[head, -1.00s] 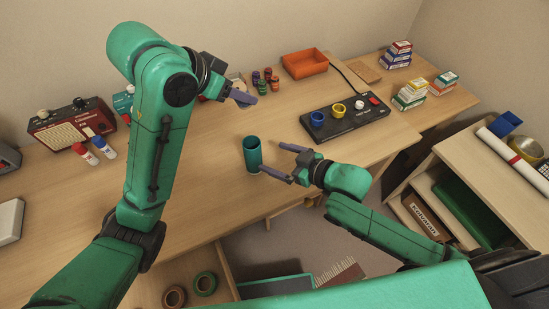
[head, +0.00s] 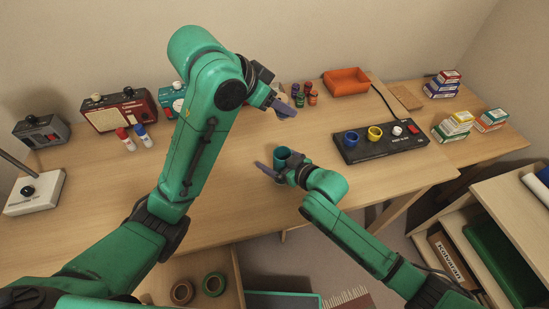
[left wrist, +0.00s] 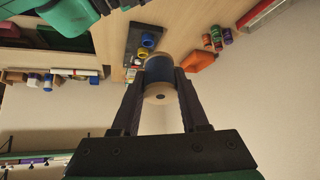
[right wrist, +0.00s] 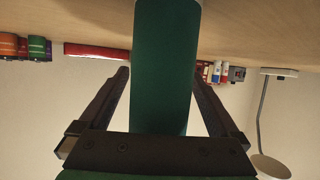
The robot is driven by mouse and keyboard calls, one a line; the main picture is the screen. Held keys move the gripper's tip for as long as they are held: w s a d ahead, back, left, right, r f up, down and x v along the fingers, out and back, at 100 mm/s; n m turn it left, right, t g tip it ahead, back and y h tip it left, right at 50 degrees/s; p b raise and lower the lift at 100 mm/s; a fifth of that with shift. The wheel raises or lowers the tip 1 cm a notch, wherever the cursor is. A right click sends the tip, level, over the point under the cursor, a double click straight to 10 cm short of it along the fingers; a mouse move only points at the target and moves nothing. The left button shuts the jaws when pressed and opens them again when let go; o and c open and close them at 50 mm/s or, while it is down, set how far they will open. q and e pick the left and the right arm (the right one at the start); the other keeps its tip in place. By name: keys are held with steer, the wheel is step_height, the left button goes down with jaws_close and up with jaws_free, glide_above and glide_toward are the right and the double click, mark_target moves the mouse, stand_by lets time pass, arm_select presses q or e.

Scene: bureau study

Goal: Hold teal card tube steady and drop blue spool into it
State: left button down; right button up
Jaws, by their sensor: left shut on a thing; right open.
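The teal card tube (head: 282,154) stands upright on the desk. My right gripper (head: 278,171) is at the tube, open, with its fingers low on either side of it. In the right wrist view the tube (right wrist: 163,70) fills the space between the two fingers, and I see no clear squeeze. My left gripper (head: 284,106) is above the desk, behind the tube in the head view. In the left wrist view it is shut on the blue spool (left wrist: 160,68), which has pale round ends. The spool is not clearly visible in the head view.
A black panel (head: 382,143) with blue and yellow cups stands right of the tube. Red and blue bottles (head: 133,138) stand left.

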steer(key=c, duration=1.4)
arm_select(q)
step_height(320, 180, down, 13)
arm_select(e)
steer(key=shift+c, duration=0.2)
arm_select(q)
steer(key=shift+c, duration=1.7)
jaws_free()
steer(key=shift+r, duration=0.1)
steer(key=v, duration=1.2)
